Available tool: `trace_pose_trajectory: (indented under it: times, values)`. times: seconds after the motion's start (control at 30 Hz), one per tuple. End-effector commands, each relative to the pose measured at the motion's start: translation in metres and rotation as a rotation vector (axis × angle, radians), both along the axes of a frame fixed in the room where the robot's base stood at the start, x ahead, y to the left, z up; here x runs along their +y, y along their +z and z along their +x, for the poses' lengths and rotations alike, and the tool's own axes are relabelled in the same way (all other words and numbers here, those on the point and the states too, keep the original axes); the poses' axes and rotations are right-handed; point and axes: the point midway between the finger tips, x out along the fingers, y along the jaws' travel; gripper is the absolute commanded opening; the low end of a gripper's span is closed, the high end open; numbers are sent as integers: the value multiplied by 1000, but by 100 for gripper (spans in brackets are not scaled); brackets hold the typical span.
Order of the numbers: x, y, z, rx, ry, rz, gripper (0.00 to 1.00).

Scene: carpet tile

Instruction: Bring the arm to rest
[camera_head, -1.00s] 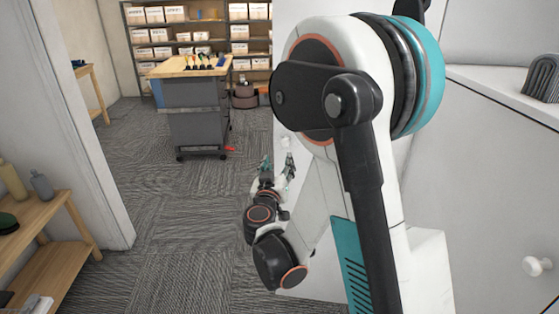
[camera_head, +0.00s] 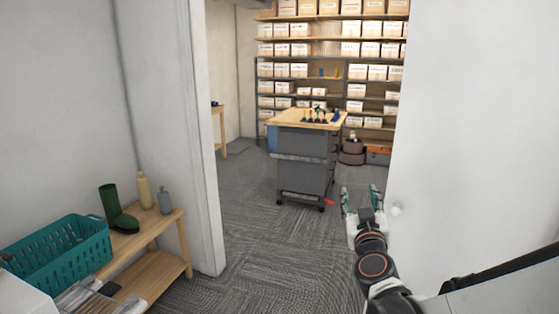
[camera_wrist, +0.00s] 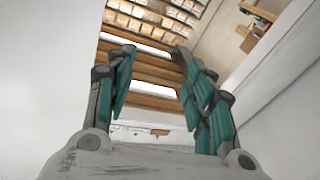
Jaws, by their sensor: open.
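My gripper (camera_head: 361,200) is at the lower right of the head view, with its two teal-padded fingers apart and nothing between them. It points forward into the doorway, beside the white panel on the right. In the wrist view my gripper (camera_wrist: 155,90) is also open and empty, with shelving beyond the fingers. My forearm comes in from the bottom right of the head view; the rest of the arm is mostly out of view.
A grey wheeled cart (camera_head: 303,165) stands beyond the doorway, before shelves of boxes (camera_head: 283,70). A wooden bench (camera_head: 150,245) with a teal basket (camera_head: 65,258) is at left. Carpet between is clear.

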Motion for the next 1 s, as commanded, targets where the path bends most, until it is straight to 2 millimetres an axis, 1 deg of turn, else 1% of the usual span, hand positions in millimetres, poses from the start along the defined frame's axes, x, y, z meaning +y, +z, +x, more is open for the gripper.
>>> trace_pose_trajectory:
  times: [0.03,0.1,0.2,0.27,0.33,0.47,0.57,0.63,0.8,0.9,1.0]
  values:
    - [11,8,-8,16,54,4,49]
    - [26,14,-18,50,130,17,49]
    - [46,16,-37,123,224,36,49]
    - [56,13,-50,180,271,48,49]
    - [64,7,-68,253,313,64,49]
    - [71,-12,-106,413,355,98,49]
    - [69,-31,-139,548,350,125,49]
    - [64,-46,-165,646,328,146,49]
    - [40,-79,-228,860,215,197,49]
    - [25,-92,-257,945,139,219,49]
    - [14,-100,-276,997,81,234,49]
